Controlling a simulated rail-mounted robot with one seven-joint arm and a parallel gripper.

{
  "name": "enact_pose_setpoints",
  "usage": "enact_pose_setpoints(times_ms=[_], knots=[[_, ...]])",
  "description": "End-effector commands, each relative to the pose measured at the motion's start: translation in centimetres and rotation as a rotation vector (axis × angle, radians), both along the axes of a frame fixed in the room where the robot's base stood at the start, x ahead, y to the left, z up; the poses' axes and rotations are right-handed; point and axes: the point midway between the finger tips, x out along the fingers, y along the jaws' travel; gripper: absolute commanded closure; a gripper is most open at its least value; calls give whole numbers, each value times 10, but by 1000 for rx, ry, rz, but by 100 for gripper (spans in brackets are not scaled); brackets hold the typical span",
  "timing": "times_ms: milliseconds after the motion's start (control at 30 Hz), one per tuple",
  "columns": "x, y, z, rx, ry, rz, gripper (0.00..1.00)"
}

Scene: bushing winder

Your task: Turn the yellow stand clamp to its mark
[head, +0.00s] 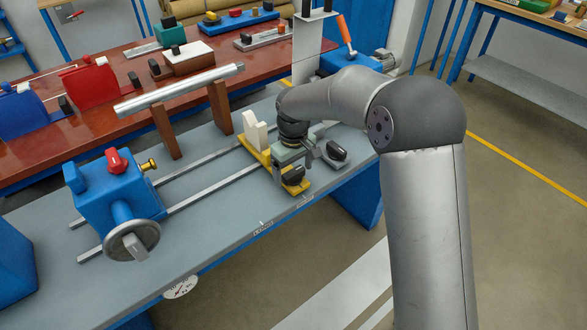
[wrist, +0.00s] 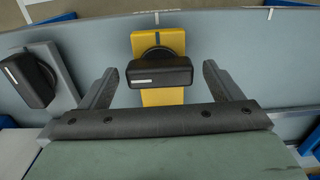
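The yellow stand (head: 252,147) sits across the rails on the grey bench, with a pale upright block on it. Its clamp has a black handle (head: 293,175), and the handle also shows in the wrist view (wrist: 160,70). There it lies crosswise over the yellow base (wrist: 162,97), with a white line on its face. My gripper (wrist: 160,78) is open, with one finger on each side of the handle and a visible gap to each end. In the head view, my wrist partly hides the stand.
A grey stand with a similar black handle (head: 335,151) is close beside, also in the wrist view (wrist: 28,80). A blue winder head with handwheel (head: 130,240) stands at left on the rails. A metal bar (head: 180,90) rests on brown supports behind.

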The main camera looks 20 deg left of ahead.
Motion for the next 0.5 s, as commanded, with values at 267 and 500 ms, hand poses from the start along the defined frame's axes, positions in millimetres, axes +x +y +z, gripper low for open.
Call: enact_pose_setpoints(times_ms=[267, 500], knots=[[1, 0, 11, 2, -3, -1, 15], [1, 0, 61, 3, -6, -1, 15]])
